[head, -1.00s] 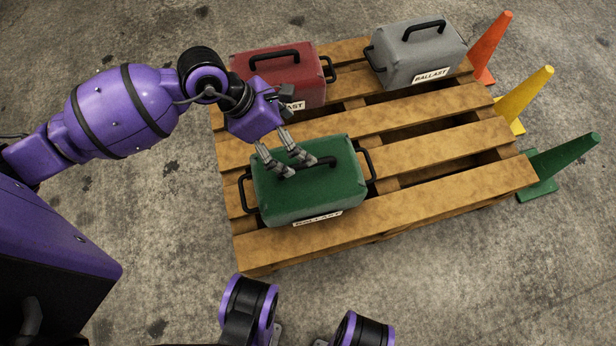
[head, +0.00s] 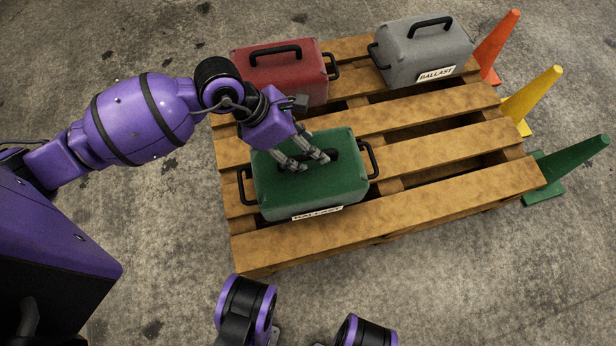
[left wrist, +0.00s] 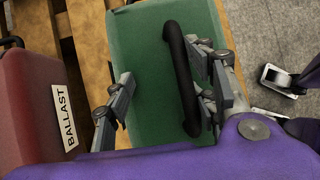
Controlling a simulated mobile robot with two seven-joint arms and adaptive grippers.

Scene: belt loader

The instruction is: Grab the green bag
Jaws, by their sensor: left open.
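The green bag (head: 310,200) is a boxy case with a white BALLAST label, a black top handle and black side handles. It stands on the near left of the wooden pallet. My left gripper (head: 312,163) is open just over its top. In the left wrist view, the green bag (left wrist: 150,50) lies under the open fingers (left wrist: 163,100). Its black top handle (left wrist: 181,75) shows between them, closer to the right-hand fingers. I cannot tell whether any finger touches it. My right gripper is not in view.
The pallet (head: 400,225) also carries a red bag (head: 285,80) behind the green one and a grey bag (head: 425,50) at the back right. An orange cone (head: 496,47), a yellow cone (head: 533,98) and a green cone (head: 570,165) stand along its right side. The pallet's front right is clear.

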